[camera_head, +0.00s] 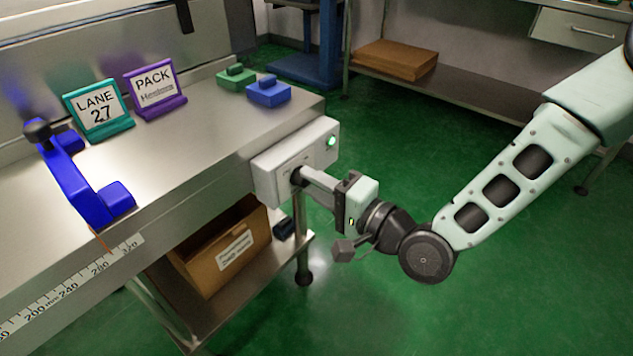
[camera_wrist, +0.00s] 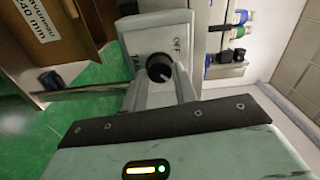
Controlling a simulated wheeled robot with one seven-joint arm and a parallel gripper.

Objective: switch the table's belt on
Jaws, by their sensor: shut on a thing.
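A pale switch box (camera_head: 285,158) is fixed to the table's front edge at its right end, with a lit green lamp (camera_head: 331,141) on it. Its black rotary knob (camera_wrist: 159,68) shows in the wrist view, with the label OFF beside it and a second label on the other side, partly hidden. My gripper (camera_head: 303,178) reaches the front of the box and is shut on the knob. In the wrist view my gripper's fingers (camera_wrist: 163,91) lie on both sides of the knob. I cannot tell exactly where the knob's pointer stands.
The metal table (camera_head: 190,155) carries a blue lever device (camera_head: 85,185), two signs reading LANE 27 (camera_head: 97,108) and PACK (camera_head: 156,88), and green (camera_head: 236,77) and blue (camera_head: 268,92) blocks. A cardboard box (camera_head: 222,245) sits on the shelf below.

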